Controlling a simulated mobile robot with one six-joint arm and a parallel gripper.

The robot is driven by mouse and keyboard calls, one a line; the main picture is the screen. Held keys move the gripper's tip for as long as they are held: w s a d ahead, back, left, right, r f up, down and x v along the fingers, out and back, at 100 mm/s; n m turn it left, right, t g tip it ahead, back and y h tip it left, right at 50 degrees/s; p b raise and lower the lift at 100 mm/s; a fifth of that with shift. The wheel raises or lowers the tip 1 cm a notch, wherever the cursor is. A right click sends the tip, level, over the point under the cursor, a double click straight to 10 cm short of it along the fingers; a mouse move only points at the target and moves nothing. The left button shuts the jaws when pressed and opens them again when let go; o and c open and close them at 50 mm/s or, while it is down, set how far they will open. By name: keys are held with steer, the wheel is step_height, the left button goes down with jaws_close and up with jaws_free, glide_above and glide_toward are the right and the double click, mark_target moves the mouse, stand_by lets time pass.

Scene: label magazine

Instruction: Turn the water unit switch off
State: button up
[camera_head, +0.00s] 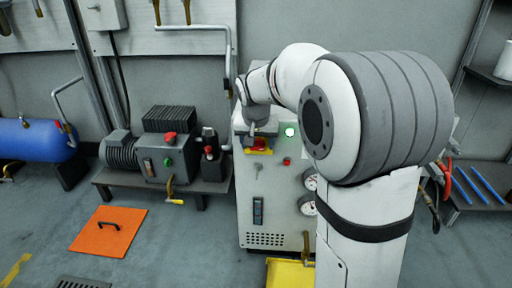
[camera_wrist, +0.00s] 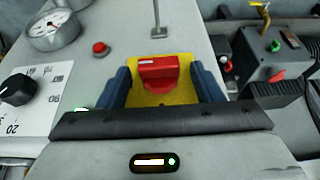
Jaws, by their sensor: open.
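The water unit is a pale cabinet (camera_head: 270,212) in the middle of the head view. Its switch is a red rotary handle (camera_wrist: 158,70) on a yellow plate (camera_wrist: 160,97); in the wrist view the handle lies across the picture, with a pale mark near its left end. In the head view the switch (camera_head: 260,144) is partly covered by my gripper (camera_head: 258,133). My gripper (camera_wrist: 160,76) is open, with its blue fingers on either side of the handle. A gap shows at each side; I cannot tell the depth.
A lit green lamp (camera_head: 290,131), a red button (camera_head: 287,161) and gauges (camera_head: 308,204) sit on the cabinet near the switch. A motor pump unit (camera_head: 165,150) stands left on a bench. An orange floor plate (camera_head: 110,231) and a yellow bin (camera_head: 290,273) are below.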

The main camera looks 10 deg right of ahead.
steer(key=c, duration=0.9)
steer(key=shift+a, duration=0.1)
steer(key=shift+c, duration=0.5)
